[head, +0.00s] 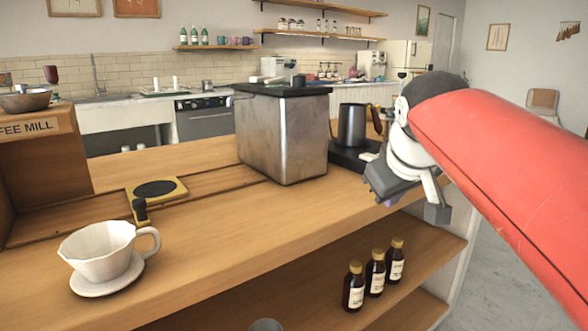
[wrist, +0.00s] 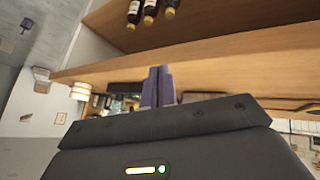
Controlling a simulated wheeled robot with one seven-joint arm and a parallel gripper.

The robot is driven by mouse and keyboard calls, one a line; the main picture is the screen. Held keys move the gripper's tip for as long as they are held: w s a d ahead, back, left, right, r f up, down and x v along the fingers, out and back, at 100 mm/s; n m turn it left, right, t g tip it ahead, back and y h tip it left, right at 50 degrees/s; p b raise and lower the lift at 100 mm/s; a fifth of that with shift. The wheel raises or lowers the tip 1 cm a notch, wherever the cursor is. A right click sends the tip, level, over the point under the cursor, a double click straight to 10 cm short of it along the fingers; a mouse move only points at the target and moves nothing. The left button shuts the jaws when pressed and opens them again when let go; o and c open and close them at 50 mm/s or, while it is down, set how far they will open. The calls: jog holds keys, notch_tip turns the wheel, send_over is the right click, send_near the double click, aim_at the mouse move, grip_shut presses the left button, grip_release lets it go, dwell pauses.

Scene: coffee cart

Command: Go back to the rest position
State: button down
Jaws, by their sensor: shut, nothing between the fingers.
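My gripper (head: 383,190) is at the right of the head view, at the end of my red arm, near the front edge of the wooden counter (head: 215,225). In the wrist view its two purple fingers (wrist: 157,86) are together with nothing between them. It is apart from the dark metal pitcher (head: 351,126), which stands on a black base behind it. The far side of the gripper is hidden in the head view.
A metal box with a black lid (head: 290,137) stands mid-counter. A white cup-shaped dripper (head: 100,250) sits at the front left. Three brown bottles (head: 375,272) stand on the shelf below; they also show in the wrist view (wrist: 149,10). Open floor lies right of the counter.

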jog(key=s+a+f+m+g+y, duration=0.1)
jog(key=s+f+m, duration=0.3)
jog(key=s+f, duration=1.4)
notch_tip(320, 180, down, 4)
jog(key=shift+r+g, duration=0.25)
jog(key=shift+g, duration=0.25)
